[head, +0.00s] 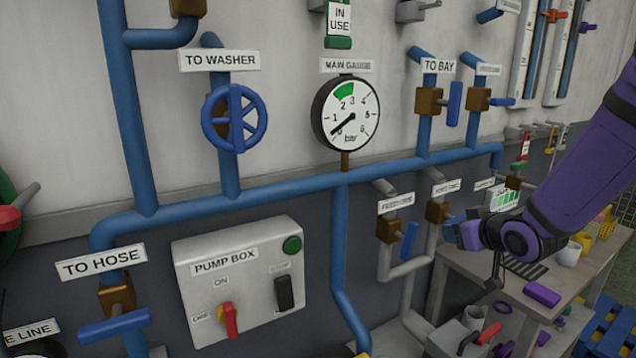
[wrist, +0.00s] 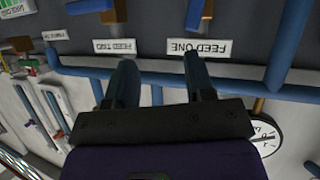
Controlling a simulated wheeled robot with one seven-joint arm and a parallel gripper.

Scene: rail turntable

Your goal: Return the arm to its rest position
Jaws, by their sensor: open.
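The wrist picture is upside down, and the fingers point towards the FEED ONE label (wrist: 200,50) and the FEED TWO label (wrist: 120,46). I cannot tell whether they touch anything. The fingertips are not clear in the head view.
Wall pipes carry a TO HOSE valve (head: 115,325), a TO WASHER wheel (head: 234,118) and TO BAY handle (head: 454,104). The main gauge (head: 345,112) reads near zero. The pump box (head: 243,280) has a red switch. A table (head: 465,262) with loose items stands below my arm.

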